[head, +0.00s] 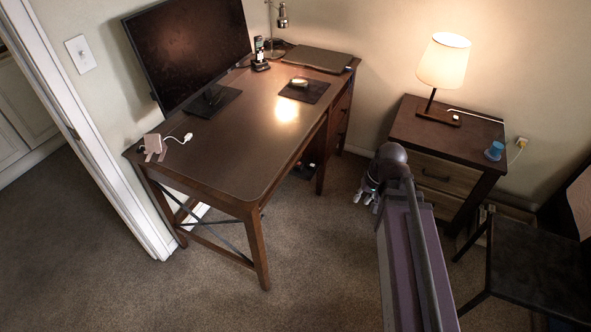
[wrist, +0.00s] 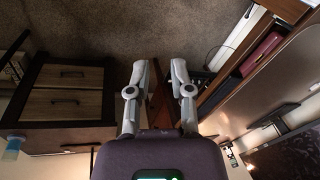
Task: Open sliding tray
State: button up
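The wooden desk (head: 228,150) stands left of centre in the head view, its front apron shut flush below the top. No tray is clearly told apart in the head view. My gripper (head: 366,200) is in the gap between the desk and the nightstand, apart from both. Its two fingers (wrist: 159,66) are spread, with nothing held between them.
A nightstand (head: 447,130) with a lit lamp (head: 443,62) and blue cup (head: 494,150) stands right of my gripper. A dark chair (head: 535,270) is at lower right. The desk bears a monitor (head: 190,50) and mouse pad (head: 304,90). Carpet (head: 320,265) before the desk is clear.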

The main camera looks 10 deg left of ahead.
jog(key=w+a+f+m+t+y+b, duration=0.2)
jog(key=w+a+f+t+y+b, duration=0.35)
jog(key=w+f+b, duration=0.85)
jog(key=w+a+f+m+t+y+b, duration=0.2)
jog(key=w+a+f+y+b, duration=0.6)
jog(key=b, duration=1.3)
jog(key=w+f+m+t+h+b, duration=0.1)
jog(key=w+f+m+t+b, duration=0.4)
jog(key=b, duration=0.7)
jog(key=shift+w+f+b, duration=0.4)
jog(key=shift+w, duration=0.5)
jog(key=shift+r, duration=0.1)
jog(key=p+x, duration=0.2)
jog(key=x, duration=1.1)
jog(key=shift+w+a+p, duration=0.15)
jog(key=shift+w+p, duration=0.15)
jog(key=shift+c, duration=0.2)
grip_shut()
